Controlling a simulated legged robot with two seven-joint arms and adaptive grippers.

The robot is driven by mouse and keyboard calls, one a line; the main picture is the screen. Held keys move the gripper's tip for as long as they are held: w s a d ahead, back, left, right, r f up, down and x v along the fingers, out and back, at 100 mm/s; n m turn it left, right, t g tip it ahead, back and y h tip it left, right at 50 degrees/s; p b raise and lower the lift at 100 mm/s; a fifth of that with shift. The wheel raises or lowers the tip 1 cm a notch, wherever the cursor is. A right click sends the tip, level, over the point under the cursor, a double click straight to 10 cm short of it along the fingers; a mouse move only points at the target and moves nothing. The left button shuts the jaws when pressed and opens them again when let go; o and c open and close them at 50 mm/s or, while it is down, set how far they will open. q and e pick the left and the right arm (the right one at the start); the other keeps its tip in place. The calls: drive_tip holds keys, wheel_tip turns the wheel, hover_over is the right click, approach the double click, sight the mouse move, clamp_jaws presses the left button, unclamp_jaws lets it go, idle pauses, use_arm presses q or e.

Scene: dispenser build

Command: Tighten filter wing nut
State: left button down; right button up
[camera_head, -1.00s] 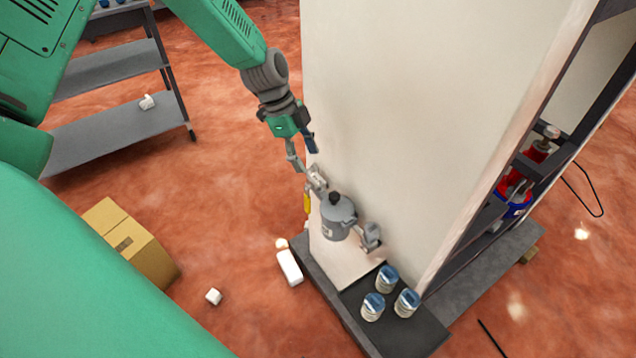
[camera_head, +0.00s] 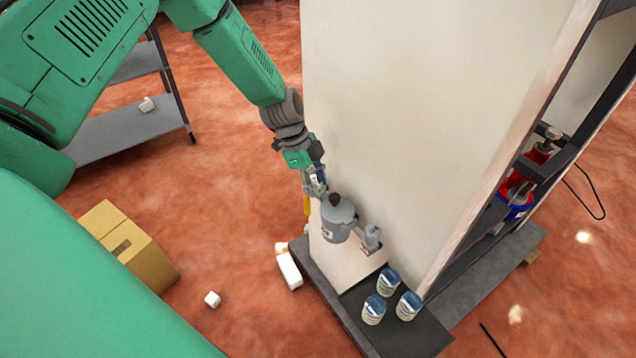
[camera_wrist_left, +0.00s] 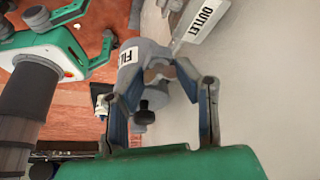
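The grey filter housing (camera_head: 340,222) is on the lower front of the pale panel, with a dark knob (camera_head: 334,198) on top. In the left wrist view the housing (camera_wrist_left: 130,62) has a partly hidden white label, and a black knob (camera_wrist_left: 143,106) shows below it. My left gripper (camera_head: 316,186) is beside the housing's upper left. In the wrist view its fingers (camera_wrist_left: 158,80) are spread, with the knob between them and apart from both. A second green gripper (camera_wrist_left: 95,30), apparently my right, shows at upper left with spread, empty fingers.
An outlet label (camera_wrist_left: 200,20) is near the housing. Three blue-lidded jars (camera_head: 388,282) stand on the dark base (camera_head: 425,333). A white block (camera_head: 289,268) lies beside the base. A cardboard box (camera_head: 128,245) and grey shelf (camera_head: 130,130) are at left, with clear floor between.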

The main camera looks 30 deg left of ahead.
use_arm(q)
drive_tip(key=shift+n+t+y+p, duration=0.3)
drive_tip(key=shift+n+t+p, duration=0.3)
drive_tip(key=shift+n, duration=1.3)
drive_tip(key=c, duration=1.2)
unclamp_jaws()
drive_tip(key=v, duration=1.2)
drive_tip(key=shift+f, duration=0.1)
